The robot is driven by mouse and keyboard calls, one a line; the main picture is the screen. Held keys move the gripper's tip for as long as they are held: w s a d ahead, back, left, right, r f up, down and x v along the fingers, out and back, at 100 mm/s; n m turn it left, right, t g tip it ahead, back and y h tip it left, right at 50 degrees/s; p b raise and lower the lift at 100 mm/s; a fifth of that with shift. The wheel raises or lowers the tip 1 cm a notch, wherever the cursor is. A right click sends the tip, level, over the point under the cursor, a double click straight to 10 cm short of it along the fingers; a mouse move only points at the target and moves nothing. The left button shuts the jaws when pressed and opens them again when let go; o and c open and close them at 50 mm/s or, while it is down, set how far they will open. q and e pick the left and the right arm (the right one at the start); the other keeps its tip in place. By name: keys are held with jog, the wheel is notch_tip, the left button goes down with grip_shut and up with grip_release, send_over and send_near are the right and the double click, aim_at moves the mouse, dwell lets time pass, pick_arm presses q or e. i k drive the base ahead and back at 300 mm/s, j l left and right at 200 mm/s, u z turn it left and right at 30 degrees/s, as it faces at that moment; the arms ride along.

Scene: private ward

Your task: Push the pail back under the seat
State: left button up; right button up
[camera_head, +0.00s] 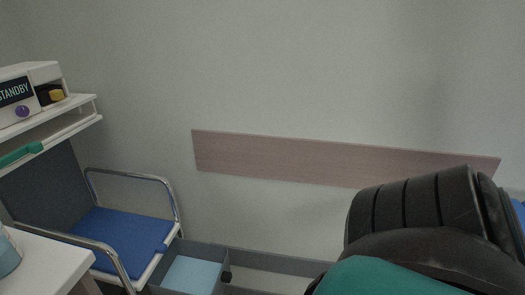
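A chair with a blue seat (122,238) and chrome armrests stands at the lower left. Beside the seat, on its right, is a grey open-topped container (208,247) with a light blue surface inside and a dark knob (227,277) at its right side. It appears to be the pail, sticking out from the seat; its lower part is cut off by the frame edge. Neither of my grippers is in view.
A white shelf unit (70,121) with a device reading STANDBY (15,91) is at the left. A white table corner (45,265) with a blue-grey cup (8,252) is in front. A large black ribbed shape (415,212) over teal fills the lower right.

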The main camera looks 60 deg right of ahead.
aim_at(187, 267)
jog(key=z, duration=1.35)
jog(key=i+u, duration=0.15)
jog(key=i, duration=0.75)
